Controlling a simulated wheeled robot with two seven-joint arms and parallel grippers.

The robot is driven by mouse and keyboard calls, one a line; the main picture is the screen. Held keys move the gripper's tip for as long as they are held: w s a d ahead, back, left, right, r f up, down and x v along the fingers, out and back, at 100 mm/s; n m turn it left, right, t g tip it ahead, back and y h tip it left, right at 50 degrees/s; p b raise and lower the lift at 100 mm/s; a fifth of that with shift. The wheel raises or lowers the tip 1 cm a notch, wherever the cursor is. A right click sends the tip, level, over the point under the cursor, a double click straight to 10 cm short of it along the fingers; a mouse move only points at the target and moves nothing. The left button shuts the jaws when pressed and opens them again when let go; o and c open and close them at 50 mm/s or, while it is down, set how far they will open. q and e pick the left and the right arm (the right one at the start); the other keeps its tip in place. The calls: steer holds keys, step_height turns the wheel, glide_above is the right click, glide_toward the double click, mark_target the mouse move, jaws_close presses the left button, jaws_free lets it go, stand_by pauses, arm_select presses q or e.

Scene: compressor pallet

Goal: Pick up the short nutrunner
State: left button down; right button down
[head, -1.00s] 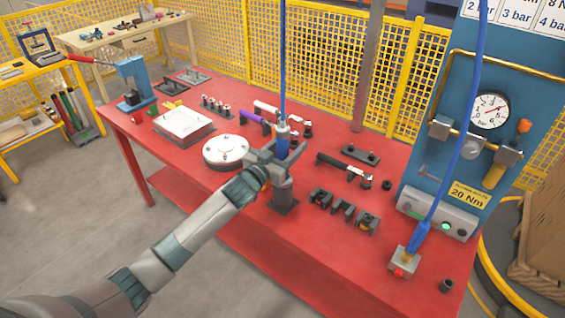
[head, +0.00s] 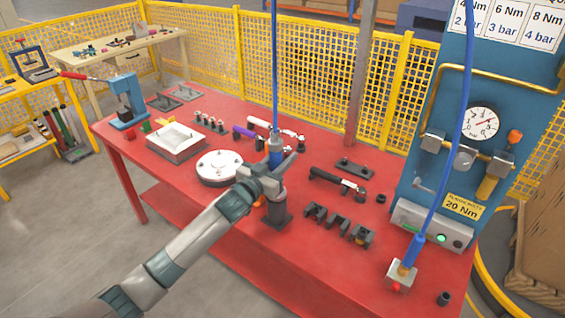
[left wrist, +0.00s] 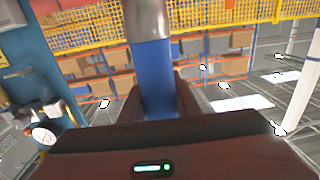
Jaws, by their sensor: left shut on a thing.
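The short nutrunner (head: 276,154) is an upright tool with a blue body and a grey top. A blue hose runs straight up from it. My left gripper (head: 272,175) is shut on its body, just above a dark grey stand (head: 277,212) on the red table. The fingers and stand hide its lower part, so I cannot tell if it still sits in the stand. In the left wrist view the blue body (left wrist: 157,80) stands between the dark fingers, with a grey metal part above. My right gripper is not in view.
On the red table (head: 236,222), a round white disc (head: 219,167) lies left of the stand. A black-and-silver tool (head: 338,184) and dark holder blocks (head: 338,223) lie to its right. A blue pressure panel (head: 447,140) with another hose stands at the right.

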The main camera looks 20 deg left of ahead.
arm_select(q)
step_height(320, 180, up, 17)
steer(key=b, duration=0.3)
steer(key=shift+r+b, duration=0.2)
steer(key=shift+b, duration=0.2)
stand_by(0.5)
